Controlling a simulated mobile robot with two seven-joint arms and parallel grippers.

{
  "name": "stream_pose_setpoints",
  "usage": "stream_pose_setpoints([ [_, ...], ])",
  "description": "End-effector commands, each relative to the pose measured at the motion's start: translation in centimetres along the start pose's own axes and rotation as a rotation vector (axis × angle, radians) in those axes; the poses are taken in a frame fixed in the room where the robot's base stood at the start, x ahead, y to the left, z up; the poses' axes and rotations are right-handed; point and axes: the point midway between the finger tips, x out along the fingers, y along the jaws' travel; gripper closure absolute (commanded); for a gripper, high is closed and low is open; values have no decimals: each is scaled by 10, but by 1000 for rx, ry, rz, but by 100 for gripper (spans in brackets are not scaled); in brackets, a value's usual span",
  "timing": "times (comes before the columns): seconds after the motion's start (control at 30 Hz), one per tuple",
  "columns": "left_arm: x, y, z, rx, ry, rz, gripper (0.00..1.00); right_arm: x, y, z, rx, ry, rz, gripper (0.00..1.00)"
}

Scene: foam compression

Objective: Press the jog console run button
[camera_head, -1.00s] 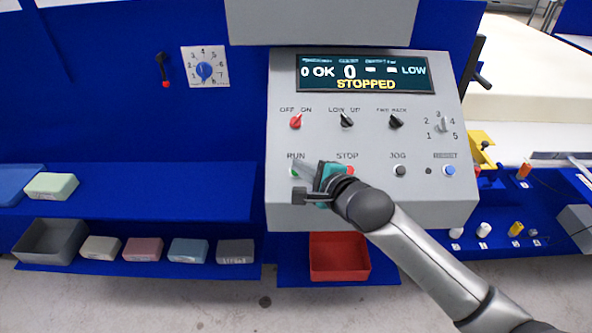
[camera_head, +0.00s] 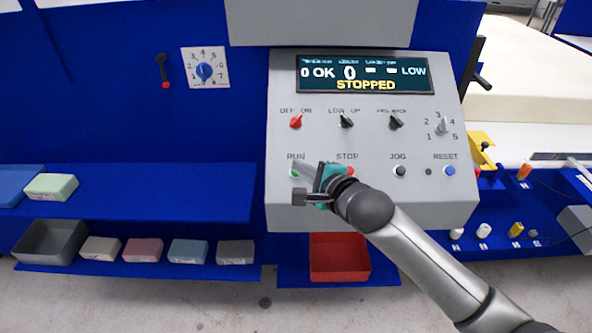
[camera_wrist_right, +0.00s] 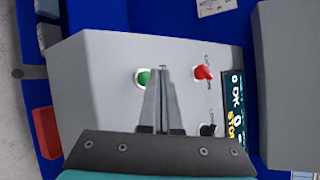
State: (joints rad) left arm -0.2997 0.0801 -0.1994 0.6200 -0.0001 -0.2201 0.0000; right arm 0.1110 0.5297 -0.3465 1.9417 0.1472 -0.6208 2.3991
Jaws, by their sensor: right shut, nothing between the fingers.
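The jog console (camera_head: 290,215) is a grey sloped panel in the middle of the head view. Its green run button (camera_head: 294,174) sits at the lower left under the label RUN, and it also shows in the wrist view (camera_wrist_right: 143,77). My right gripper (camera_head: 298,165) is shut and empty, with its fingertips right over the run button and partly covering it. In the wrist view the fingertips lie just beside the green button; I cannot tell if they touch it. The display (camera_head: 365,74) reads STOPPED. My left gripper is not in view.
The red stop button (camera_head: 350,171) is close to my right gripper and partly hidden. A red OFF/ON knob (camera_head: 296,122) is above the run button. The black jog button (camera_head: 400,171) and blue reset button (camera_head: 450,171) are to the right. A red bin (camera_head: 340,276) sits below.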

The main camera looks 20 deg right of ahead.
Motion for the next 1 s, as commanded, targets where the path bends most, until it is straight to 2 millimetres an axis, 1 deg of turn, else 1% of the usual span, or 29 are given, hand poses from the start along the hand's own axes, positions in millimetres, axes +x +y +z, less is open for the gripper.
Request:
stream_pose_setpoints([
  [0.67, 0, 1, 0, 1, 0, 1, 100, 0, 0, 0, 0, 0, 0, 100],
  [1.0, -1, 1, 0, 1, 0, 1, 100, 6, 4, -4, 1, 0, 0, 100],
])
